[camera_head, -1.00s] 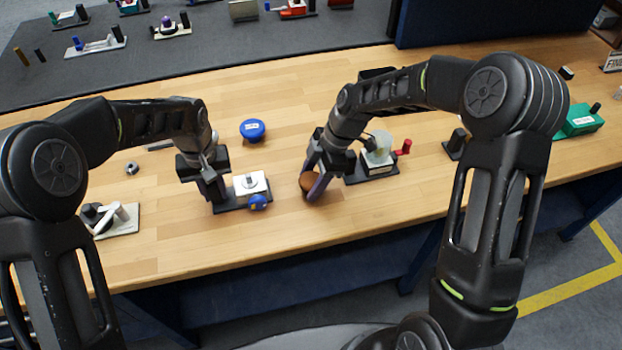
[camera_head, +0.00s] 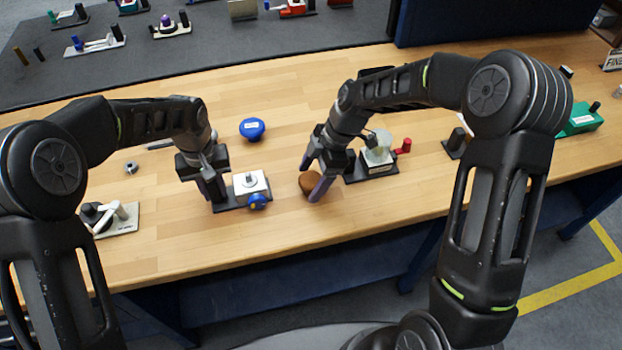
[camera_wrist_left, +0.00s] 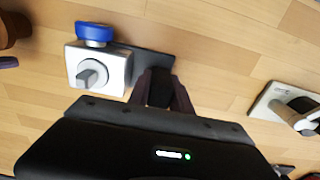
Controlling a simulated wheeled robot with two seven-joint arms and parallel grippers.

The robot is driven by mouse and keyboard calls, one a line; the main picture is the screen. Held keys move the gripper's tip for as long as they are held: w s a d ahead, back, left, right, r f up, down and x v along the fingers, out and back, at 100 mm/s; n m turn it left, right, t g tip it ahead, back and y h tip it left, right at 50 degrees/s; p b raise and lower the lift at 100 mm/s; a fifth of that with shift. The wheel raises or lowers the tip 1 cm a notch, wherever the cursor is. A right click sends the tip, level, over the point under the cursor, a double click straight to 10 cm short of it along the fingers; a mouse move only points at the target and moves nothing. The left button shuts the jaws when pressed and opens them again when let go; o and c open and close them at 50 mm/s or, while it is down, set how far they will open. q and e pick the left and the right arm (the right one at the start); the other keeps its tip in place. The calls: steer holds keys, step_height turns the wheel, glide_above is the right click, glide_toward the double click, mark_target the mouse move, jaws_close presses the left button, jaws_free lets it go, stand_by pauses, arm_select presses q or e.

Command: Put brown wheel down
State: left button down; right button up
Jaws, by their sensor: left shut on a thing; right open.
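The brown wheel (camera_head: 308,184) is at the middle of the wooden table, near its front edge. My right gripper (camera_head: 312,184) is open around it, and its fingers hide part of it. The wheel looks to rest on the table. My left gripper (camera_head: 216,194) is shut on the black base plate (camera_head: 231,204) of the valve actuator (camera_head: 250,184). The actuator is a white block with a grey stem on top and a small blue knob on its front. In the left wrist view, my left gripper (camera_wrist_left: 164,100) grips the black part beside the white block (camera_wrist_left: 98,70).
A blue wheel (camera_head: 252,129) lies behind the actuator. Another device with a clear dome and red handle (camera_head: 402,146) stands right of my right gripper. A grey plate with a lever (camera_head: 110,218) lies at left. The table between the actuator and the brown wheel is clear.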

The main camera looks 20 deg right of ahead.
arm_select(q)
steer(key=shift+s+a+f, duration=0.1)
steer(key=shift+a+f, duration=0.05)
steer(key=shift+f, duration=0.1)
arm_select(e)
steer(key=v, duration=1.1)
steer(key=shift+r, duration=0.2)
arm_select(q)
steer(key=c, duration=1.6)
jaws_free()
steer(key=o, duration=0.3)
steer(key=shift+o, duration=1.1)
steer(key=shift+r, duration=0.15)
arm_select(e)
steer(key=shift+w, duration=0.1)
arm_select(q)
steer(key=shift+w+r, duration=0.1)
steer(key=shift+w, duration=0.1)
step_height(320, 180, up, 12)
steer(key=shift+f, duration=0.1)
